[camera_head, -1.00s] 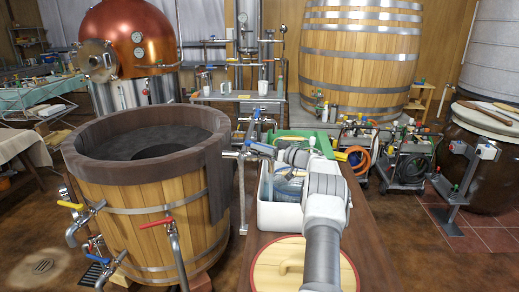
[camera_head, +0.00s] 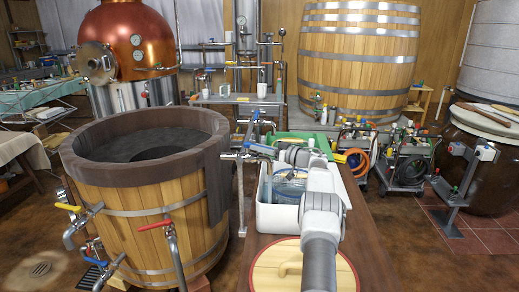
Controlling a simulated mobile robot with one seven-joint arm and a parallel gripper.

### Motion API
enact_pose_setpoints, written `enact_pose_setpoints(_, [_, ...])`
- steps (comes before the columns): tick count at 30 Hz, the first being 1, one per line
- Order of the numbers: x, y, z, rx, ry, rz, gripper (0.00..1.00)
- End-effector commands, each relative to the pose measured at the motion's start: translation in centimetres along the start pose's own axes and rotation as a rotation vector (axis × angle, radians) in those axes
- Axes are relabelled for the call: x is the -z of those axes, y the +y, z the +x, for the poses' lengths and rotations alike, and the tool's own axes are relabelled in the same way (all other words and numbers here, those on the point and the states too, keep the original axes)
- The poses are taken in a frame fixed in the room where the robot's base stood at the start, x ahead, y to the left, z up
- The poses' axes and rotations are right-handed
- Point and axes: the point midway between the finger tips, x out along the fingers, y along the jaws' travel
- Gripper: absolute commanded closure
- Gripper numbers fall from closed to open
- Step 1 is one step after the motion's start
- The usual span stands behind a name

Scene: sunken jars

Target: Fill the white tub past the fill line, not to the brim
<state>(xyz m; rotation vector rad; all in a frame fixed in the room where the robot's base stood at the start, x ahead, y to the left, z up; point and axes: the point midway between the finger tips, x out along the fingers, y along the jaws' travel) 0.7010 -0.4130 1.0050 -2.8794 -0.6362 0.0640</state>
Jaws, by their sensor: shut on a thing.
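The white tub (camera_head: 275,216) stands on the brown wooden bench, right of the wooden vat. Bluish, clear contents (camera_head: 287,184) show inside it, but I cannot make out the level or the fill line. My arm covers the tub's right part. A tap with a blue lever (camera_head: 259,148) sticks out from the vat's right side, above the tub's back left corner. My gripper (camera_head: 278,153) points left at this lever and is shut on it; the fingertips are small and partly hidden. I cannot see any stream from the tap.
The wooden vat (camera_head: 150,205) with a dark rim fills the left. A round wooden lid (camera_head: 275,265) lies in front of the tub. A green tray (camera_head: 295,137) is behind it. Open floor lies right of the bench.

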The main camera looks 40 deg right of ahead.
Motion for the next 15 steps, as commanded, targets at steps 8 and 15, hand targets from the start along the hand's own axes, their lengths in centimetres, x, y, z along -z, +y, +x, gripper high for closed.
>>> enact_pose_setpoints(8, [0.29,-0.11,0.14,0.001,0.005,-0.001,0.45])
enact_pose_setpoints(15, [0.14,-0.04,0.06,0.0,0.003,-0.001,0.44])
